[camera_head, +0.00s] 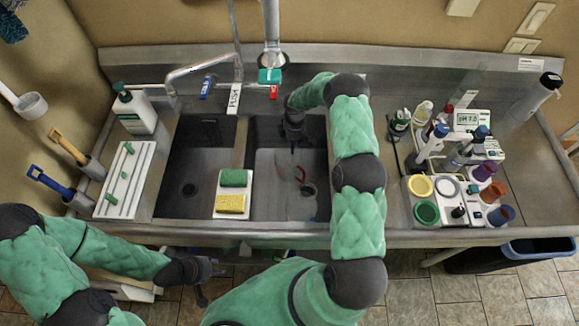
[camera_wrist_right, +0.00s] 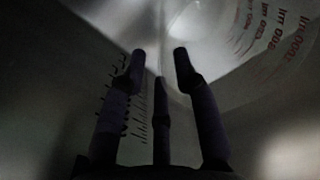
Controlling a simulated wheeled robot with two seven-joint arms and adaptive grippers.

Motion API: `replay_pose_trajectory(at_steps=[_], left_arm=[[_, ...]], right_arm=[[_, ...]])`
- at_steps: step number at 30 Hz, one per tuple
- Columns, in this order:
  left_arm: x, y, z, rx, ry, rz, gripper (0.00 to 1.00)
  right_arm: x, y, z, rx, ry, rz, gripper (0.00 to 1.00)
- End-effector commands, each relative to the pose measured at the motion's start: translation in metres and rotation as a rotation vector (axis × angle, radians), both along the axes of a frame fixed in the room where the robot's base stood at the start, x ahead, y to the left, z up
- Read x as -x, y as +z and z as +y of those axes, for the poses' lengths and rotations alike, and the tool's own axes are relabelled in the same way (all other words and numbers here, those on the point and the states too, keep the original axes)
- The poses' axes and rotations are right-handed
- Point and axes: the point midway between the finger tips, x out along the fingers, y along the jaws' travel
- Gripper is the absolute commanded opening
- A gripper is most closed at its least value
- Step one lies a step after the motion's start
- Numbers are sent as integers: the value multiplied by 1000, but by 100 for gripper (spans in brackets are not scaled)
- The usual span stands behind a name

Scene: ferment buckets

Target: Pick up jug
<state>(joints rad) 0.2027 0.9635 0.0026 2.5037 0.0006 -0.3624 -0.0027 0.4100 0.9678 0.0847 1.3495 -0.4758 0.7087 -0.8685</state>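A clear jug (camera_head: 300,200) with red markings stands in the right basin of the sink, hard to make out against the metal. Its red volume marks, upside down, show in the right wrist view, with the jug (camera_wrist_right: 222,42) at the upper right. My right gripper (camera_head: 293,138) reaches down into the back of the right basin, behind the jug. In the right wrist view its dark fingers (camera_wrist_right: 159,68) are apart with nothing between them; the jug is ahead and to the right, not gripped. My left gripper (camera_head: 211,282) is low in front of the counter, with its fingers spread and empty.
A caddy with a green sponge (camera_head: 234,178) and yellow sponge (camera_head: 231,203) sits on the basin divider. The faucet (camera_head: 205,67) is behind. Bottles and a pH meter (camera_head: 466,119) crowd the right counter. Black graduations (camera_wrist_right: 135,115) show beside the right fingers.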

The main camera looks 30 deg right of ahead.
Motion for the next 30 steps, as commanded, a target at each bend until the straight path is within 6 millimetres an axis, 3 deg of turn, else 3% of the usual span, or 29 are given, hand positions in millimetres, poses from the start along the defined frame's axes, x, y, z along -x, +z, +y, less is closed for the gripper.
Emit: replay_pose_trajectory(at_steps=[7, 16, 26, 30], left_arm=[[0, -2, 0, 0, 0, 0, 40], [0, -6, 0, 0, 0, -1, 40], [0, -7, 0, 0, 0, 0, 40], [0, -7, 0, 0, 0, 0, 40]], right_arm=[[1, -17, 3, -1, 0, 1, 30], [2, -55, 12, -1, 0, -1, 30], [2, -62, 12, 0, 0, -1, 30], [2, -62, 12, -1, 0, -1, 0]])
